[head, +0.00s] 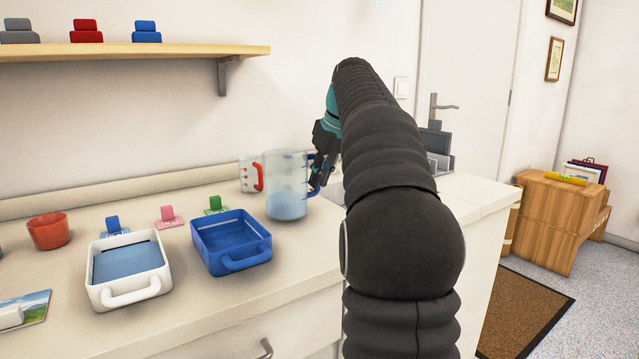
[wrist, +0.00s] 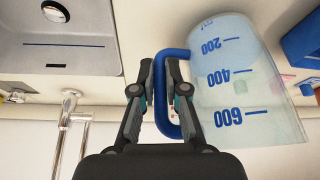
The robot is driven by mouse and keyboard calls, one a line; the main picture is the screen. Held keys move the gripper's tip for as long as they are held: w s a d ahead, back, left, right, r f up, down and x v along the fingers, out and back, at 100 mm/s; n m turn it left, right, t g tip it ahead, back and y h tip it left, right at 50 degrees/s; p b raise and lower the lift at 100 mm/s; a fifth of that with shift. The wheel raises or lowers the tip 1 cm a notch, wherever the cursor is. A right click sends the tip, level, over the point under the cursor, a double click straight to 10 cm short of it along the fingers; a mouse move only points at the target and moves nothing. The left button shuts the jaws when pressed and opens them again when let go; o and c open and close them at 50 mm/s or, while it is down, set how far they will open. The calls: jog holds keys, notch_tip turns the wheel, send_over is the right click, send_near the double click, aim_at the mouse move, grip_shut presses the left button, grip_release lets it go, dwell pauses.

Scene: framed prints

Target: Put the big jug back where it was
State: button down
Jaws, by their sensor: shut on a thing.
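The big jug (head: 287,180) is clear, with a blue handle, blue marks and a bluish lower part. It stands upright at the right part of the counter; I cannot tell whether its base touches the top. My gripper (head: 324,163) is at its right side, shut on the blue handle. In the wrist view the jug (wrist: 235,80) shows marks 200, 400 and 600, and the fingers of my gripper (wrist: 158,78) lie on both sides of the handle (wrist: 160,108). A smaller clear jug (head: 247,172) with a red handle is behind it, partly hidden.
A blue tray (head: 262,262) and a white tray (head: 103,292) stand left of the jug, with small coloured tags behind. A red cup (head: 48,231) is further left. A steel sink (wrist: 70,58) and tap (wrist: 66,125) show in the wrist view. A shelf (head: 150,53) hangs above.

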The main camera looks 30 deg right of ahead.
jog(key=shift+f, duration=0.35)
jog(key=c, duration=1.2)
grip_release()
jog(key=shift+f, duration=0.15)
jog(key=shift+r, duration=0.4)
jog(key=p+v, duration=0.1)
jog(key=v, duration=1)
jog(key=shift+s+r, duration=0.2)
jog(key=shift+r, duration=0.05)
